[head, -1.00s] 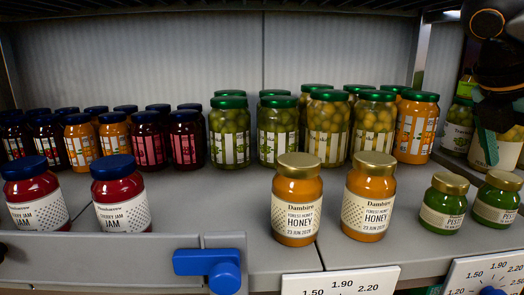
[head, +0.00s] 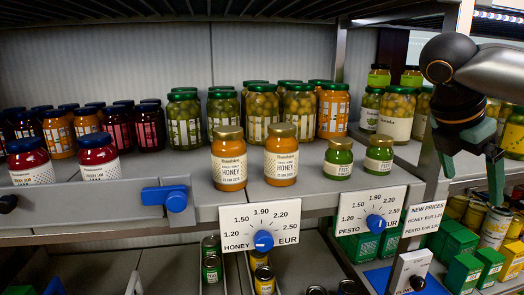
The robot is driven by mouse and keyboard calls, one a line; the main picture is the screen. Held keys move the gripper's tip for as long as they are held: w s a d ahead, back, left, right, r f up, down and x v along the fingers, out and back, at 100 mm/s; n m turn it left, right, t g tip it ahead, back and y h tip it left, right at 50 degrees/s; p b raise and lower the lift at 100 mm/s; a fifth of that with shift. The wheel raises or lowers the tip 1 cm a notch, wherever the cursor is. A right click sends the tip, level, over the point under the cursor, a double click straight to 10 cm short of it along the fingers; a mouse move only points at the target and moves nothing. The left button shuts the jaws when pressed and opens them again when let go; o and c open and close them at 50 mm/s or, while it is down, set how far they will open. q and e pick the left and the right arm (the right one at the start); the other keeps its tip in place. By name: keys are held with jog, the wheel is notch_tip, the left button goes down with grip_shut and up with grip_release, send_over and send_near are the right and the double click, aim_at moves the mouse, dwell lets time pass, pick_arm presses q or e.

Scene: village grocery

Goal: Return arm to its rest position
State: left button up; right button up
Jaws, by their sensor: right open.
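My right arm comes in from the right edge in the head view. Its gripper (head: 471,172) hangs down at the right with its green fingers apart and nothing between them. It is in front of the shelf's right post, above the green boxes, and apart from the jars. My left gripper is not in view.
Two honey jars (head: 229,160) and two pesto jars (head: 338,160) stand at the shelf front. Below are the honey price dial (head: 263,240), the pesto price dial (head: 375,222) and a new-prices sign (head: 424,218). Cherry jam jars (head: 97,158) stand left, near a blue slider (head: 176,201).

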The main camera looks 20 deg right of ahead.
jog(key=s+d+f+m+y, duration=0.1)
jog(key=d+f+m, duration=0.15)
jog(key=f, duration=1.05)
jog(key=s+d+f+m+y, duration=0.1)
jog(key=s+d+f, duration=0.15)
jog(key=f, duration=1.05)
jog(key=s+a+f+m+y, duration=0.1)
jog(key=s+a+f, duration=0.1)
jog(key=a+f, duration=0.35)
jog(key=s+a+f+m, duration=0.2)
jog(key=f, duration=0.7)
jog(key=s+a+f+m+t+y, duration=0.15)
jog(key=a+m, duration=0.25)
jog(key=a, duration=0.8)
jog(key=s+a+f+m+t+y, duration=0.1)
jog(key=a+f+m+t+y, duration=0.2)
jog(key=a, duration=0.8)
jog(key=w+a+f+t, duration=0.2)
jog(key=f, duration=0.3)
jog(key=w+a+f+t+y, duration=0.1)
jog(key=w+a+f+t, duration=0.1)
jog(key=f, duration=0.3)
jog(key=shift+w+f+m+t, duration=0.15)
jog(key=shift+f+m+t, duration=0.1)
jog(key=shift+m+t, duration=0.3)
